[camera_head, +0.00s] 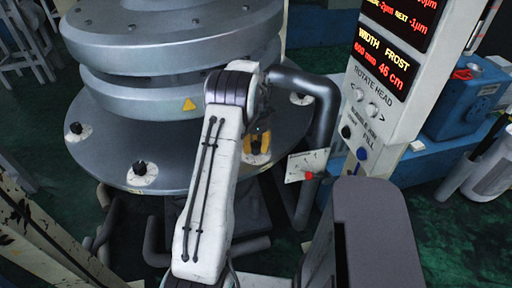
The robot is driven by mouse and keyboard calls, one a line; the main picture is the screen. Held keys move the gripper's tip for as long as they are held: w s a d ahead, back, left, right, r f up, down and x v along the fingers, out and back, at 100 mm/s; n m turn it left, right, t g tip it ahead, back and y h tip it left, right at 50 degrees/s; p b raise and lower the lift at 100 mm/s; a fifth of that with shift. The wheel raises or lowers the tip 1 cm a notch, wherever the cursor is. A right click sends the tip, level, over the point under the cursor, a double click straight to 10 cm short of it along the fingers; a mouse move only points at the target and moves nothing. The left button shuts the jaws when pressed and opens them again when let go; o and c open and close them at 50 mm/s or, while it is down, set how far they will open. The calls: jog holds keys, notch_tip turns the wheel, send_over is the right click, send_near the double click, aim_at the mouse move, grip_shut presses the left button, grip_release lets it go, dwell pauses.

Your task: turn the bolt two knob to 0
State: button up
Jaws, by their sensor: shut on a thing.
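A wide round grey plate (200,180) carries several black knobs on pale round dials. One knob (139,168) sits at the front and another (75,128) at the left. A third dial (300,98) shows at the right, partly behind my arm and a pipe. My gripper (258,144) points down at the plate's right front, shut on a knob there. That knob is mostly hidden by the gripper, and part of its pale dial (257,159) shows below. I cannot read the dial marks or tell which knob is bolt two.
Stacked grey rings (175,50) rise behind the knobs. A thick grey pipe (324,115) bends down right of my gripper. A small panel with a red knob (308,172) is close by. A white control column with red displays (385,65) stands at the right.

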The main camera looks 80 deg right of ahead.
aim_at(255, 144)
jog(key=o, duration=1.2)
jog(key=shift+w, duration=0.1)
jog(key=r, duration=1.2)
jog(key=shift+d, duration=0.2)
